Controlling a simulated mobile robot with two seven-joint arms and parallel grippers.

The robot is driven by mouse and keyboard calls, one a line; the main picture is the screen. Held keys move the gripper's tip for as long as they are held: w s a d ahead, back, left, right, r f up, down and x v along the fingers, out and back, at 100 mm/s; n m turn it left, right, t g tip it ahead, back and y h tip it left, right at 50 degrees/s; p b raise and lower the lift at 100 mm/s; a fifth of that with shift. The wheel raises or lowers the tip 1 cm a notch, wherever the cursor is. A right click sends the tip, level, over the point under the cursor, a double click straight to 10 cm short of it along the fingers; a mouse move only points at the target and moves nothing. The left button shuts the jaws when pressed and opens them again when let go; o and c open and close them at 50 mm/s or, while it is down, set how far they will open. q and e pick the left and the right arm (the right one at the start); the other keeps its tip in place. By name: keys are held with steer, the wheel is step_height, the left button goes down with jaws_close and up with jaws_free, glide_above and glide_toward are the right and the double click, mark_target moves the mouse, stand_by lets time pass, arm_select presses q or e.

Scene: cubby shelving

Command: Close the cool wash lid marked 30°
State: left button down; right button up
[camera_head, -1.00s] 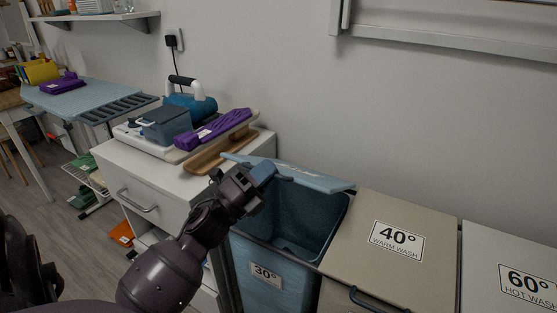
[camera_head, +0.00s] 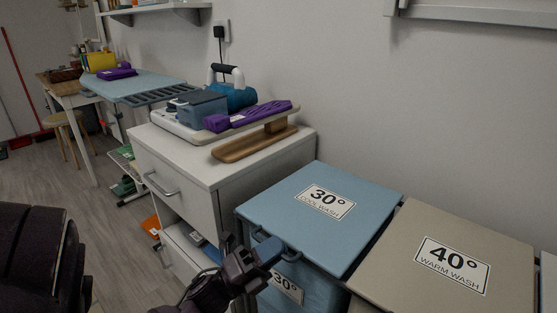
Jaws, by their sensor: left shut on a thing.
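The blue cool wash lid (camera_head: 350,232), marked 30°, lies flat over the top of the blue 30° bin (camera_head: 325,290). The lid's dark blue loop handle (camera_head: 290,252) is at its front edge. My left gripper (camera_head: 266,256) is at that front edge, shut on the lid's handle, and hides part of it. It also covers part of the 30° label on the bin's front. My right gripper is not in view.
The beige 40° warm wash lid (camera_head: 455,240) is shut, close on the right. A white drawer cabinet (camera_head: 200,172) stands to the left, bearing an iron, a blue-grey box (camera_head: 203,108), purple cloth and a wooden stand.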

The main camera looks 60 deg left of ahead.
arm_select(q)
steer(key=shift+s+f+n+g+y, duration=0.1)
steer(key=shift+f+n+g+y, duration=0.05)
steer(key=shift+f, duration=0.55)
steer(key=shift+s+f+n+g+y, duration=0.1)
steer(key=shift+f+n+g+y, duration=0.05)
steer(key=shift+f, duration=0.5)
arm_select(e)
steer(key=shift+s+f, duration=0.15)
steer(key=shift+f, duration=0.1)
arm_select(q)
steer(key=c, duration=1.5)
jaws_free()
steer(key=shift+d, duration=0.1)
steer(key=shift+s, duration=0.1)
steer(key=shift+s+a+r+p+v, duration=0.1)
steer(key=shift+r+p+v, duration=0.05)
steer(key=shift+v, duration=1.45)
steer(key=shift+s+a+r+p+v, duration=0.1)
steer(key=shift+r+p+v, duration=0.1)
steer(key=shift+v, duration=1.35)
steer(key=shift+a+r+p+v, duration=0.1)
steer(key=shift+r+p+v, duration=0.05)
steer(key=shift+v, duration=1.45)
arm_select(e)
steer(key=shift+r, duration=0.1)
arm_select(q)
steer(key=shift+d, duration=0.1)
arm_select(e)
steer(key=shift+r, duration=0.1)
